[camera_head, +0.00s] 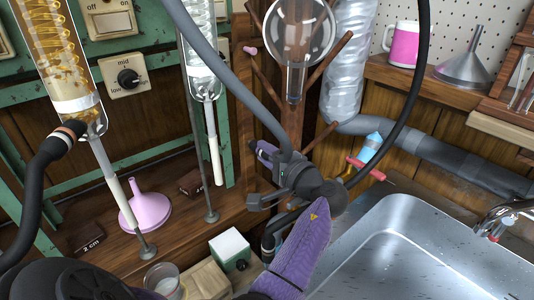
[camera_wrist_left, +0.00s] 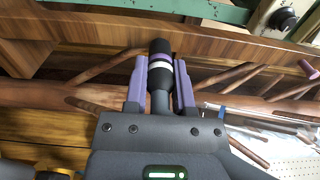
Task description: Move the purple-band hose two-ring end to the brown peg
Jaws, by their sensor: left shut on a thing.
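My left gripper (camera_wrist_left: 160,72) is shut on the purple-band hose end (camera_wrist_left: 160,47), a black sleeve with a purple ring and a pale ring, between its two purple fingers. In the head view my left gripper (camera_head: 262,172) is beside the wooden post, fingers pointing left; the held end is mostly hidden there. Brown branch-like pegs (camera_head: 330,54) stick out of the post (camera_head: 294,125); I cannot tell which is the brown peg. Branches (camera_wrist_left: 285,92) also show beyond the hose end in the wrist view, apart from it. My right gripper is not in view.
A grey hose (camera_head: 235,75) and a black hose (camera_head: 418,80) pass close to my left gripper. A round glass flask (camera_head: 298,30) hangs above it. A metal sink (camera_head: 425,245) lies right, a pink funnel (camera_head: 147,212) left, and a white-topped box (camera_head: 229,244) below.

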